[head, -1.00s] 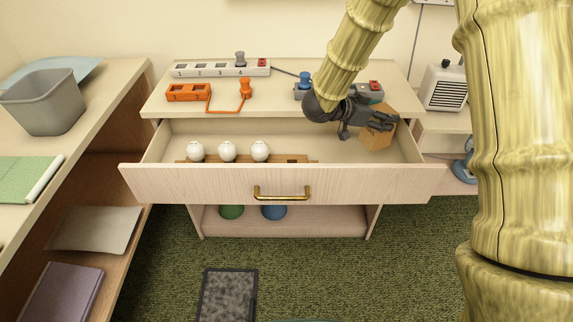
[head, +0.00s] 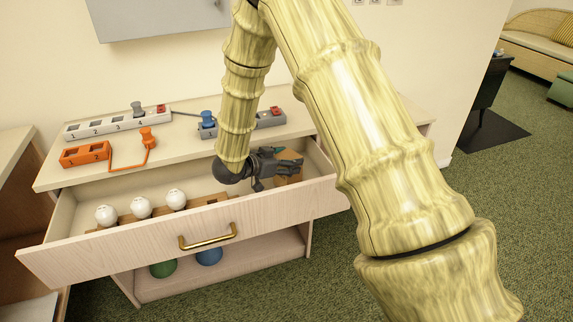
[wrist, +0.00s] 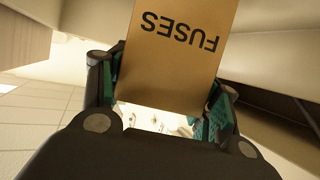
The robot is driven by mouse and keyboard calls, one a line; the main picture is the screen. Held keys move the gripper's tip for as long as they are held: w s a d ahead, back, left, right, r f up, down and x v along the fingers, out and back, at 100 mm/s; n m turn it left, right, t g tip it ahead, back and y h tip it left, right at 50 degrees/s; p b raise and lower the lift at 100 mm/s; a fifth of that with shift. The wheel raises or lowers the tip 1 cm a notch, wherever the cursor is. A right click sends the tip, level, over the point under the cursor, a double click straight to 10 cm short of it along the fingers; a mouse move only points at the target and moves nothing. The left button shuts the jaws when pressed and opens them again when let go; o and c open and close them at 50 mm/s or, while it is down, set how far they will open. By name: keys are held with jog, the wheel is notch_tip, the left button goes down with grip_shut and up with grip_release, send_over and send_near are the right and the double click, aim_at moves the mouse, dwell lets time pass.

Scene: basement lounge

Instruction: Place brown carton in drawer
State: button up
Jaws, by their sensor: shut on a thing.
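The brown carton (head: 291,157) is at the right end of the open drawer (head: 120,252). In the wrist view the carton (wrist: 180,45) fills the space between the fingers and bears the word FUSES, upside down. My gripper (head: 280,165) is shut on the carton, reaching in from the left; its fingers (wrist: 160,95) lie on either side of it. The carton is inside the drawer's outline, but I cannot tell whether it touches the drawer floor. The drawer front has a brass handle (head: 207,238).
Several white bulbs (head: 141,207) stand on a wooden strip in the drawer's left part. Power strips (head: 118,122) and an orange unit (head: 85,154) lie on the cabinet top. A green pot (head: 163,269) and a blue pot (head: 209,256) sit on the lower shelf.

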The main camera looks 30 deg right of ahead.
jog(key=shift+f, duration=0.65)
jog(key=shift+f, duration=0.15)
jog(key=o, duration=1.1)
jog(key=shift+a, duration=0.15)
jog(key=shift+v, duration=3.7)
